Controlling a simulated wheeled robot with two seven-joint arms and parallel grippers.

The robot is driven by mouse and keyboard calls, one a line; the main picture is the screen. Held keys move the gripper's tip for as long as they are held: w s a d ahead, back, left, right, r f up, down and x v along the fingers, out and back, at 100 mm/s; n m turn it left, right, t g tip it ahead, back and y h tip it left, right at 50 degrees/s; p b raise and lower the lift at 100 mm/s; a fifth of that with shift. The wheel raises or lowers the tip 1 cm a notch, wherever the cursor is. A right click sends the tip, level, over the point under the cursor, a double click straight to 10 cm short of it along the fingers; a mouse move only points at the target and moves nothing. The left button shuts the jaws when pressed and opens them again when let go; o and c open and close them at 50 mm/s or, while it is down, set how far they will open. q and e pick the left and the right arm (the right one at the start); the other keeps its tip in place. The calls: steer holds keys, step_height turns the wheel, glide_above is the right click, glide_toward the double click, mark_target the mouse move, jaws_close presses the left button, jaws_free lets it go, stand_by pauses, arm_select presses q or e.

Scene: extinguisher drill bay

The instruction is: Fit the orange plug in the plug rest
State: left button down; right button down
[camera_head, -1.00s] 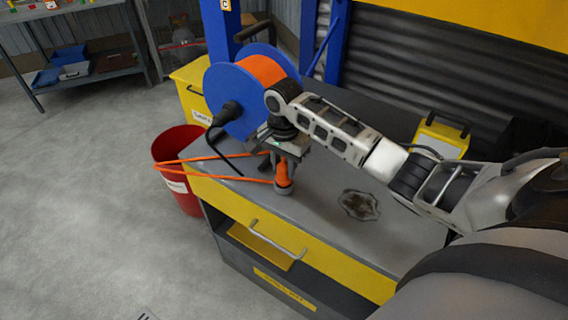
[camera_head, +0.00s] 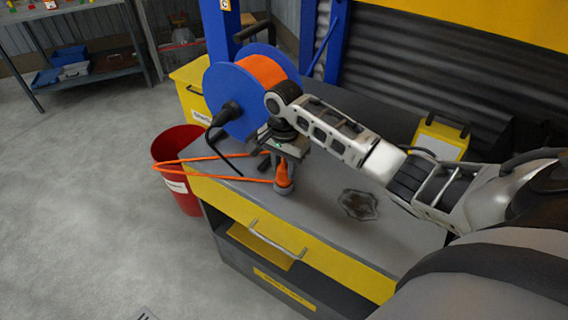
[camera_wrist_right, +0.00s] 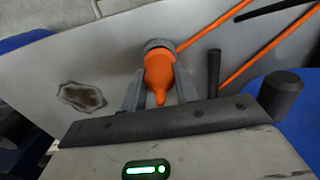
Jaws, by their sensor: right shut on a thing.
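The orange plug (camera_head: 283,174) stands near the front left edge of the workbench top, its round grey end down. My right gripper (camera_head: 282,166) comes down on it from above. In the right wrist view the plug (camera_wrist_right: 159,74) lies between the two grey fingers, which are shut on it. A grey round part (camera_wrist_right: 158,46) surrounds its far end; I cannot tell whether this is the plug's own face or the plug rest. An orange cord loops from the plug over the bench edge. My left gripper is not in view.
A blue cable reel (camera_head: 228,97) with orange cord stands just behind the gripper. A red bin (camera_head: 178,150) stands left of the workbench (camera_head: 322,213). A dark stain (camera_head: 358,204) marks the bench top. A dark post (camera_wrist_right: 214,72) rises beside the fingers.

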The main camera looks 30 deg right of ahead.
steer(key=shift+f, duration=0.6)
steer(key=c, duration=1)
jaws_free()
steer(key=shift+r, duration=0.1)
steer(key=shift+r, duration=4.45)
